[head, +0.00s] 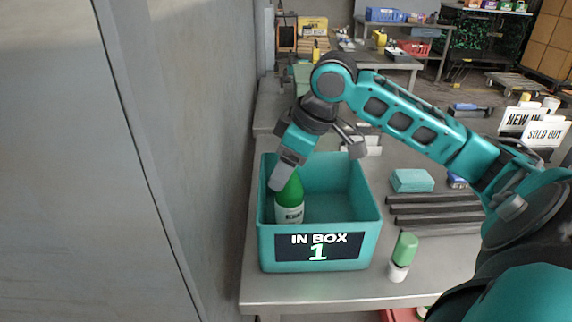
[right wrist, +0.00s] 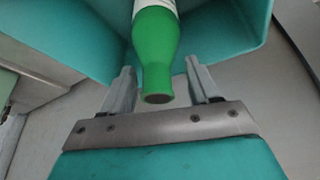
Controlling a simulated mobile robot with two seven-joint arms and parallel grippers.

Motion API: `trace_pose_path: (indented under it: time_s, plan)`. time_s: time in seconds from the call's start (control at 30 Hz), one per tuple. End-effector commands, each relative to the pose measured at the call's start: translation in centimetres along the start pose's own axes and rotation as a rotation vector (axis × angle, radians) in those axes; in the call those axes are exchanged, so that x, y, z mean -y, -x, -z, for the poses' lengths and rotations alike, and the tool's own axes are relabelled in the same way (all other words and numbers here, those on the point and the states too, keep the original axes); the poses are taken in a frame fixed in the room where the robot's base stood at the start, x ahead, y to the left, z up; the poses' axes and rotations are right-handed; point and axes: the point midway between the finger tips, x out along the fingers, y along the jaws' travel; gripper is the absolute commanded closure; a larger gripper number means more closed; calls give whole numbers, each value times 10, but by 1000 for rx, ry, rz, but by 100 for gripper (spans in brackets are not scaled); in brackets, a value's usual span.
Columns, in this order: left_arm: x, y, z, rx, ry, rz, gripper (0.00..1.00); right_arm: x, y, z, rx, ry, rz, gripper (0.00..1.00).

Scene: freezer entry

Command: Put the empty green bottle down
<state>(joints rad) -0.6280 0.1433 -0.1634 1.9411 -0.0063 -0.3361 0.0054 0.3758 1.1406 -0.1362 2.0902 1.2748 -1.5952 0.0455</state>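The green bottle (head: 290,197) with a white label stands roughly upright inside the teal box labelled "IN BOX 1" (head: 318,265), near its left front corner. The front wall hides its base, so I cannot tell if it touches the floor of the box. My right gripper (head: 281,178) is above it at the neck. In the right wrist view the fingers (right wrist: 160,72) are open on either side of the green bottle (right wrist: 157,45), with a visible gap on each side. My left gripper is not in view.
A small green and white bottle (head: 402,256) stands on the table (head: 330,298) right of the box. Dark bars (head: 432,210) and a teal block (head: 411,181) lie further right. A grey wall (head: 205,130) runs close along the left. "SOLD OUT" sign (head: 548,132) stands at right.

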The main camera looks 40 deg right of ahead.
Motion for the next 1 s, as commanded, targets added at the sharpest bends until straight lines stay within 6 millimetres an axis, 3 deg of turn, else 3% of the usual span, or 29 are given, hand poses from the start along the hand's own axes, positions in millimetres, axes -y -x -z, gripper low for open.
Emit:
trace_pose_path:
  time_s: [0.3,0.43,0.8,1.0]
  plan:
    - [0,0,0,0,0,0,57,0,1,0,0,0,-1,32]
    - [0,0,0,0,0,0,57,-1,11,1,-1,0,-4,32]
    - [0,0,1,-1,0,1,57,-1,86,1,-2,1,-5,32]
    - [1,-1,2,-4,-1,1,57,-1,114,1,-2,0,-4,32]
